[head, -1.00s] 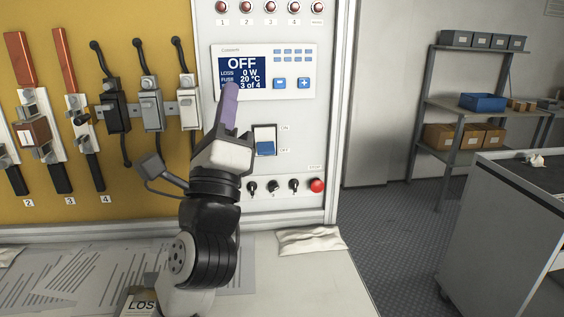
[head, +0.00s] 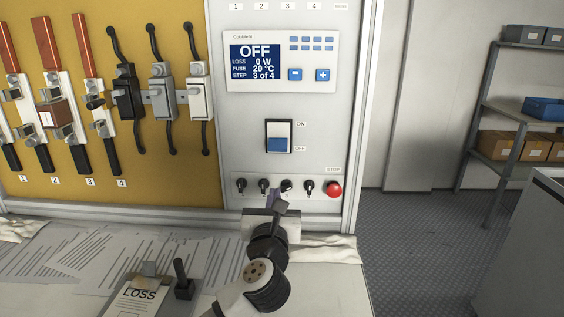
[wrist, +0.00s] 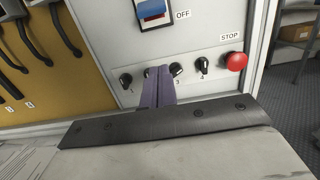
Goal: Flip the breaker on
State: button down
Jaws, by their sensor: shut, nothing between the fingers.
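The breaker (head: 277,138) is a rocker switch with a white upper part and a blue lower part, set in a black frame on the grey panel. ON is printed beside its top and OFF beside its bottom. Its lower part also shows at the top of the wrist view (wrist: 152,10). The display (head: 256,62) above reads OFF, 0 W, 20 °C, step 3 of 4. My gripper (head: 272,196) is shut and empty, below the breaker at the row of knobs. In the wrist view its purple fingers (wrist: 157,78) overlap the knob row near knob 3; contact cannot be told.
Black knobs (head: 240,185) line the panel's bottom, with a red STOP button (head: 333,190) at their right end. Fuses and switches hang on the yellow board (head: 60,195) at left. The space before the breaker is clear.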

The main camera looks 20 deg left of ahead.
aim_at(278, 145)
jog(key=p+x, duration=0.3)
jog(key=x, duration=0.7)
jog(key=shift+r, duration=0.15)
jog(key=r, duration=0.1)
jog(key=s+r+p, duration=0.1)
jog(key=r+p, duration=0.1)
jog(key=shift+s+d+r, duration=0.2)
jog(key=shift+s, duration=0.15)
jog(key=shift+r, duration=0.1)
jog(key=shift+s+r+g+p, duration=0.15)
jog(key=shift+g+p, duration=0.15)
jog(key=shift+p, duration=0.2)
